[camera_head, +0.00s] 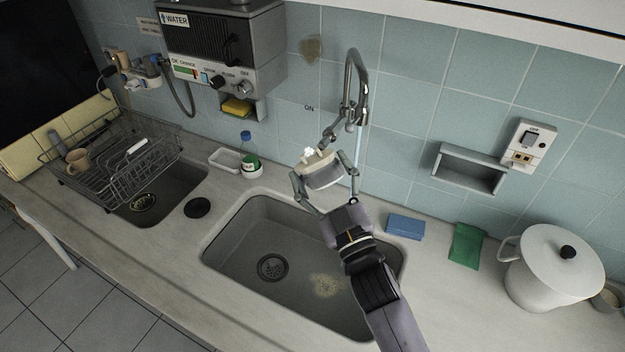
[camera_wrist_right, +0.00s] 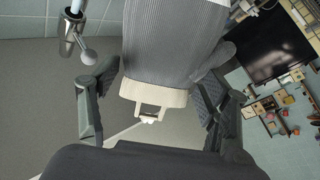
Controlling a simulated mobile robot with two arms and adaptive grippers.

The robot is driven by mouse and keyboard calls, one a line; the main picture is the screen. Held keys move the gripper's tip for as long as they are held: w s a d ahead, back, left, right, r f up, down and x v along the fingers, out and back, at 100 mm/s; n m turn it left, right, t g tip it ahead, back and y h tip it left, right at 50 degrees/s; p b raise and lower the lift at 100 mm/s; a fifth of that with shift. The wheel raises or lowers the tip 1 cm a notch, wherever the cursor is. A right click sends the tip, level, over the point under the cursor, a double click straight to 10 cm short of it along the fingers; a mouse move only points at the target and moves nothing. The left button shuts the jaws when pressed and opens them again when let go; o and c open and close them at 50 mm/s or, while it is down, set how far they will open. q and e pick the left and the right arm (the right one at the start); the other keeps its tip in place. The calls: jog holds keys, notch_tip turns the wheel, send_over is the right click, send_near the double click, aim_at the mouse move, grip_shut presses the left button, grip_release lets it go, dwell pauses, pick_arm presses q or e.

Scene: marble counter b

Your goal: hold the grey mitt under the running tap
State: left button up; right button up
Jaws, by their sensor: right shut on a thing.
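The grey mitt (camera_wrist_right: 170,45) fills the upper middle of the right wrist view, ribbed, with a cream cuff and a small white loop. In the head view its cream part (camera_head: 322,172) shows between the fingers of my right gripper (camera_head: 326,178), which is shut on it above the back of the sink. The tap (camera_head: 354,85) is a tall curved metal spout on the back wall. A thin stream of water (camera_head: 359,150) runs down from it, just right of the mitt in the head view. I cannot tell whether the water touches the mitt. My left gripper is not in view.
The sink basin (camera_head: 240,240) lies below, with a pale stain near its drain. A blue sponge (camera_head: 405,227), green cloth (camera_head: 467,245) and white pot (camera_head: 555,270) stand to the right. A dish rack (camera_head: 120,170) and a bottle (camera_head: 250,165) are left.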

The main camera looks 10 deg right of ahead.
aim_at(333, 170)
jog(key=shift+w+d+f, duration=0.2)
jog(key=shift+w+d, duration=0.4)
jog(key=shift+w, duration=0.05)
jog(key=shift+w+d+f, duration=0.15)
jog(key=shift+w+d, duration=0.4)
jog(key=shift+w, duration=0.05)
jog(key=shift+w+d+f, duration=0.25)
jog(key=shift+w+d, duration=0.65)
jog(key=shift+w, duration=0.1)
jog(key=shift+s+d, duration=0.45)
jog(key=shift+w+a, duration=0.1)
jog(key=shift+w+a, duration=0.35)
